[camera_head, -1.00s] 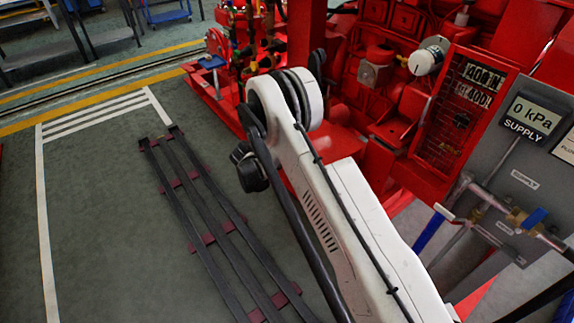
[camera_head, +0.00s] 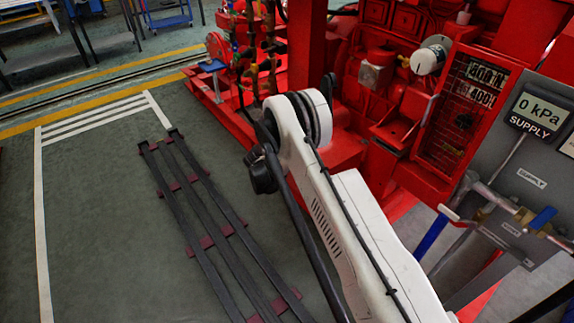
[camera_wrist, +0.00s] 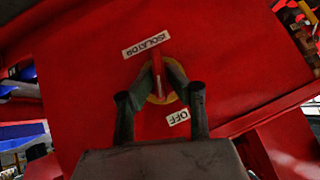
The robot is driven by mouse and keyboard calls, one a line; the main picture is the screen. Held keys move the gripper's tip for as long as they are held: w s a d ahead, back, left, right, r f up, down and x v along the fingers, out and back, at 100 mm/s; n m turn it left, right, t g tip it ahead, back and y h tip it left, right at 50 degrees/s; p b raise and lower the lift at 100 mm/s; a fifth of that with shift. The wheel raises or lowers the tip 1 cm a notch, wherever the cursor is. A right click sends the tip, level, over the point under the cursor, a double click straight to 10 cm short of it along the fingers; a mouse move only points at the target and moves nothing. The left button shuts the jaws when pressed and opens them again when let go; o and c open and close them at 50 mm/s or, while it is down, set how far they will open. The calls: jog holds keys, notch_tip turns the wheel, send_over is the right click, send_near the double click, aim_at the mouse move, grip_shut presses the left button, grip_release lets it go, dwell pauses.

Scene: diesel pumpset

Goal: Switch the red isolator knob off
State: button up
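The red isolator knob (camera_wrist: 157,73) is a narrow red bar on a yellow disc (camera_wrist: 156,98), on a red panel in the wrist view. It stands nearly upright in the picture. An ISOLATOR label (camera_wrist: 146,44) is above it and an OFF label (camera_wrist: 178,118) is below right of the disc. My gripper (camera_wrist: 158,66) has one fingertip on each side of the knob's upper part, closed in against it. The fingers cover parts of the disc. In the head view, my arm hides the gripper and the knob.
In the head view, a red pumpset (camera_head: 385,75) fills the back right, with a grey SUPPLY gauge panel (camera_head: 515,175) and a blue-handled valve (camera_head: 543,217) at right. Dark rails (camera_head: 205,215) lie on the green floor at left.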

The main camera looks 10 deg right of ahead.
grip_shut()
jog(key=shift+w+n+g+h, duration=0.15)
jog(key=shift+n+g+h, duration=0.35)
jog(key=shift+g, duration=0.5)
jog(key=shift+o, duration=2.3)
grip_release()
jog(key=shift+a+r, duration=0.1)
jog(key=v, duration=1.2)
